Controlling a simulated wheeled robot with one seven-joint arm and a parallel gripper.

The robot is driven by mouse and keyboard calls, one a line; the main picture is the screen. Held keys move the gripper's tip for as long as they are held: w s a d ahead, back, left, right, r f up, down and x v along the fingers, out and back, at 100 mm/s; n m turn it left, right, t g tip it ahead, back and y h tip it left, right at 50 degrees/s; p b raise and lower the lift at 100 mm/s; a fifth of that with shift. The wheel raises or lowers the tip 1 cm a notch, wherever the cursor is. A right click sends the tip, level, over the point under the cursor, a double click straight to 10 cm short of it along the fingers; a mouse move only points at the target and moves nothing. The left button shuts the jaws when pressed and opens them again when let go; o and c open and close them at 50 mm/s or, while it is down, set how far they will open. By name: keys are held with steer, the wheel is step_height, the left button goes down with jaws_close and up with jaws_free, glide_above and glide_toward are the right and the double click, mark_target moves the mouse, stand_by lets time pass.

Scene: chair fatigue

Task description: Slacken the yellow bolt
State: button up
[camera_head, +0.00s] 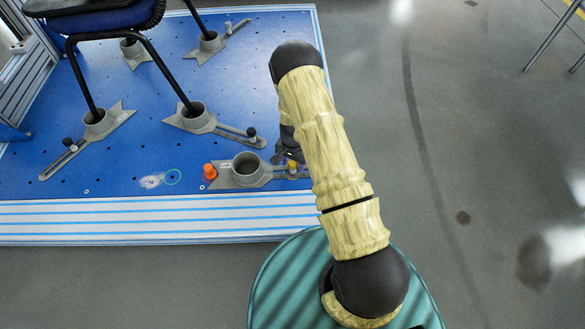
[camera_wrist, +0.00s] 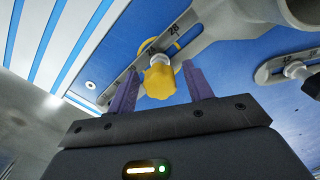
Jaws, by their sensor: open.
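The yellow bolt (camera_wrist: 160,77) has a faceted head and stands in the slot of a grey numbered bar (camera_wrist: 124,92). In the head view the yellow bolt (camera_head: 293,166) shows at the right end of the grey clamp (camera_head: 246,168), partly beside my arm. My gripper (camera_wrist: 160,68) is open, with a purple finger on each side of the bolt head in the wrist view. Gaps show between head and fingers; how deep the head sits between them I cannot tell. In the head view my gripper (camera_head: 288,156) is mostly hidden by my arm.
An orange knob (camera_head: 210,171) is at the clamp's left end. Several other grey clamps, such as one (camera_head: 196,117) holding a chair leg, sit on the blue platform (camera_head: 140,160). A chair (camera_head: 100,18) stands at upper left. The grey floor to the right is mostly clear.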

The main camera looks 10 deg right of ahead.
stand_by(0.3)
steer(key=shift+r+m+p, duration=0.15)
steer(key=shift+m+p, duration=0.55)
steer(key=shift+m, duration=1.3)
steer(key=shift+p, duration=0.3)
steer(key=shift+m+p, duration=0.45)
steer(key=shift+m, duration=1.65)
steer(key=shift+c, duration=0.4)
